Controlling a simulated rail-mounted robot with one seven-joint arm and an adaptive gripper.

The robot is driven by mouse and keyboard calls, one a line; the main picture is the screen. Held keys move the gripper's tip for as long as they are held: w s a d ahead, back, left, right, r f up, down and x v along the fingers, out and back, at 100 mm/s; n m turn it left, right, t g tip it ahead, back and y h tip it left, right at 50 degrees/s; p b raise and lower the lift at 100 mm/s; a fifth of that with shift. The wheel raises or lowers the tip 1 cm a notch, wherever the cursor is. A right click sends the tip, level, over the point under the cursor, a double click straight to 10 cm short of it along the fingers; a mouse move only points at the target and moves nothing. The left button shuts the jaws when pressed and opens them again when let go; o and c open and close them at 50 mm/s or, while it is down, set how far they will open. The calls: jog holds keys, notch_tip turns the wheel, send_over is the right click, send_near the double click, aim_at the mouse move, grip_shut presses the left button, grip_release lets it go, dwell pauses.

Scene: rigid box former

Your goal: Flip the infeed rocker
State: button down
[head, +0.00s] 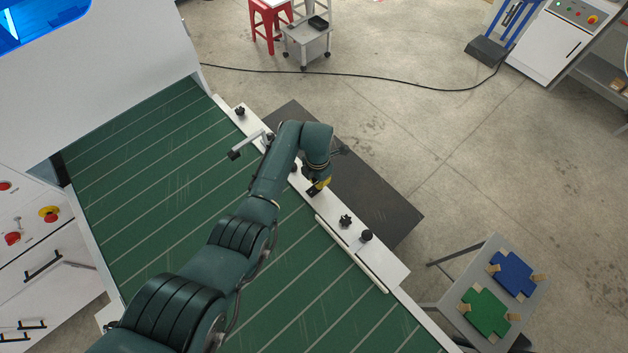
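My gripper (318,188) hangs over the white rail (382,257) along the right edge of the green conveyor bed, at the end of my dark green arm. A small dark and yellow part shows at its tip, and I cannot tell whether that is finger or fixture. The fingers are too small and too hidden by the wrist to read as open or shut. I cannot pick out the infeed rocker for certain; it may be hidden under my wrist or be one of the small controls on the white panel (33,225) at the left.
A grey lever handle (246,146) and black knobs (345,220) stand up from the rail near my gripper. A dark plate (385,205) lies beyond it. A side table (461,305) holds blue and green cut-outs. The floor at upper right is mostly clear.

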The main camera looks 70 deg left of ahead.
jog(key=shift+f+b, duration=1.65)
jog(key=shift+f, duration=0.15)
dwell(0.8)
notch_tip(320, 180, up, 7)
jog(key=p, duration=0.7)
jog(key=shift+r, duration=0.15)
dwell(0.4)
